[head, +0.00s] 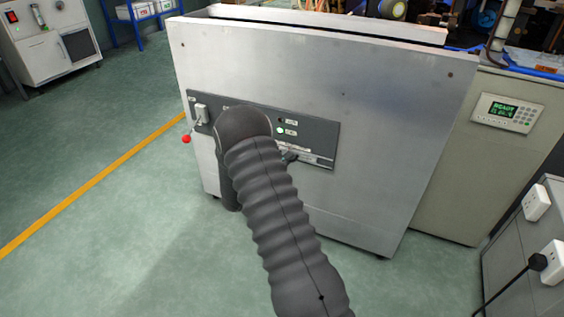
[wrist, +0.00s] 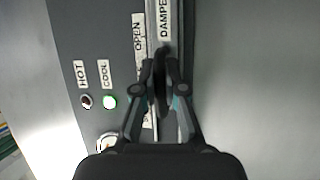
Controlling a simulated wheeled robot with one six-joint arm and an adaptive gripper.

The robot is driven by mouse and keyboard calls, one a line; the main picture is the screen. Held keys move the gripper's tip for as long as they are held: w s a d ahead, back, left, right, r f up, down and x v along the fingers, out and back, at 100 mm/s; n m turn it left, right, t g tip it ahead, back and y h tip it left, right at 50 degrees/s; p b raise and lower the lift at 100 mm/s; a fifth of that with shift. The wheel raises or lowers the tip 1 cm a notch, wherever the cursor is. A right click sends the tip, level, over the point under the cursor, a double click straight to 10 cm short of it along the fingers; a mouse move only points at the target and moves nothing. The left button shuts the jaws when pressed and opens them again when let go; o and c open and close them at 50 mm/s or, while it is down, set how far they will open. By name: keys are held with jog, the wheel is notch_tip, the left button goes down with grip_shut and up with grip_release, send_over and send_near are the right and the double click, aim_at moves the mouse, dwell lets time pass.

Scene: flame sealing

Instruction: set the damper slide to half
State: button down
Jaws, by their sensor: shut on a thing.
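The damper slide is a pale slotted track (wrist: 182,125) marked DAMPER and OPEN in the wrist view. It also shows on the dark control panel (head: 322,135) in the head view, partly behind my arm. My gripper (wrist: 160,92) is shut on the dark damper knob (wrist: 160,62), one finger on each side. The fingers and knob hide part of the track and its lettering, so the exact setting cannot be read. In the head view my sleeved arm covers the middle of the panel and most of my gripper.
The HOT lamp (wrist: 86,102) is dark and the COOL lamp (wrist: 110,102) is lit green. A red-tipped lever (head: 187,139) sticks out at the panel's left end. The panel is on a grey metal cabinet (head: 390,130). Green floor (head: 130,220) lies open to the left.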

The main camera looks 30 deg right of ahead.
jog(key=shift+a, duration=0.1)
jog(key=c, duration=1.2)
grip_release()
jog(key=v, duration=1.2)
